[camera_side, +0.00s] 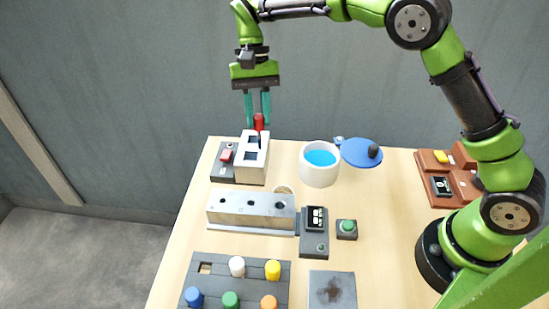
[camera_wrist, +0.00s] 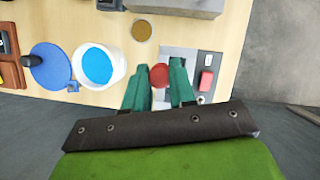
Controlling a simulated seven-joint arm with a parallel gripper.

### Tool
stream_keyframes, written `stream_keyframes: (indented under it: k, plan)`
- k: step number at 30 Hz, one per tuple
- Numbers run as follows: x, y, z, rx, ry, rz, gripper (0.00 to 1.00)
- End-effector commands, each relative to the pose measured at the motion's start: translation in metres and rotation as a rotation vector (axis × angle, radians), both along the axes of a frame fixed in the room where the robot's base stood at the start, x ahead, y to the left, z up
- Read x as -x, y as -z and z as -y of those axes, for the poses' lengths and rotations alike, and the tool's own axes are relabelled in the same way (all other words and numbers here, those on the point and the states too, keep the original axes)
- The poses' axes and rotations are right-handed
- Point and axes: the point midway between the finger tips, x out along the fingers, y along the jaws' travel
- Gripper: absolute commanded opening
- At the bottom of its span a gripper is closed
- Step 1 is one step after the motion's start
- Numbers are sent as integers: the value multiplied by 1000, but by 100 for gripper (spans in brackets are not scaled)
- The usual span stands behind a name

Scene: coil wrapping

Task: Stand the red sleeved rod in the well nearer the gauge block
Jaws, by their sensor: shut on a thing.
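My gripper (camera_side: 258,117) is at the far edge of the table, pointing down, with its teal fingers shut on the red sleeved rod (camera_side: 259,123). The rod looks upright, with its dark lower part below the red sleeve. It is at the far end of a white block (camera_side: 254,174) that has two dark square wells. I cannot tell whether its lower end is inside the far well or just above it. In the wrist view the red top (camera_wrist: 159,76) shows between the fingers, which hide part of the block. A grey metal block with holes (camera_side: 235,206), possibly the gauge block, lies nearer the camera.
A dark unit with a red button (camera_side: 226,155) adjoins the white block. A white pot of blue liquid (camera_side: 319,172) and a blue lid (camera_side: 361,153) are to the right. In front are a rack of coloured caps (camera_side: 250,290), a display unit (camera_side: 314,232) and a green button (camera_side: 346,227).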

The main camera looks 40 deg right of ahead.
Motion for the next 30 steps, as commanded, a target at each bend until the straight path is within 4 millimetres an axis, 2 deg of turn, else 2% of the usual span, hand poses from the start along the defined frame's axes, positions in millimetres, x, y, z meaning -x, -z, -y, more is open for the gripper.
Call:
stream_keyframes:
  k: [3,7,15,20,25,30]
  plan:
    - [-11,-6,-13,-2,26,11,0]
    - [-16,-10,-15,-5,57,16,0]
    - [-14,36,-16,-4,74,5,0]
    - [-15,51,-16,-3,73,6,0]
    - [-14,76,-16,-4,72,5,0]
    - [-15,83,-16,-5,73,9,0]
